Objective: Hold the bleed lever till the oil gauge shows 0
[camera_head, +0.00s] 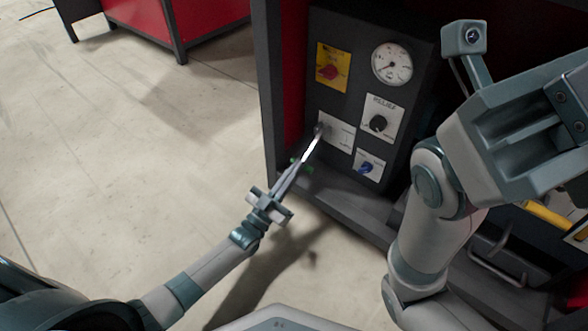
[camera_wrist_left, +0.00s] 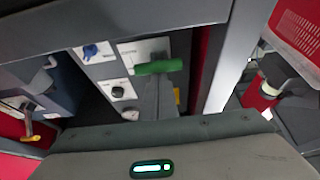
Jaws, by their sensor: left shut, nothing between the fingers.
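The dark control panel (camera_head: 352,98) carries a round white gauge (camera_head: 391,64) at its upper right; its needle seems to point to the lower left, and the figures are too small to read. A green lever grip (camera_head: 307,168) shows low in front of the panel, partly hidden by my left gripper (camera_head: 303,160). In the left wrist view the green grip (camera_wrist_left: 158,67) lies crosswise at my fingers, in front of a white plate (camera_wrist_left: 128,53). The left gripper is shut with nothing between its fingers; I cannot tell if it touches the lever.
Around the panel are a red switch on a yellow plate (camera_head: 333,68), a black knob (camera_head: 378,123) and a blue knob (camera_head: 366,167). My right arm (camera_head: 435,200) stands close at the right, its fingertips unseen. A red cabinet (camera_head: 175,25) is at the back left. The floor at left is clear.

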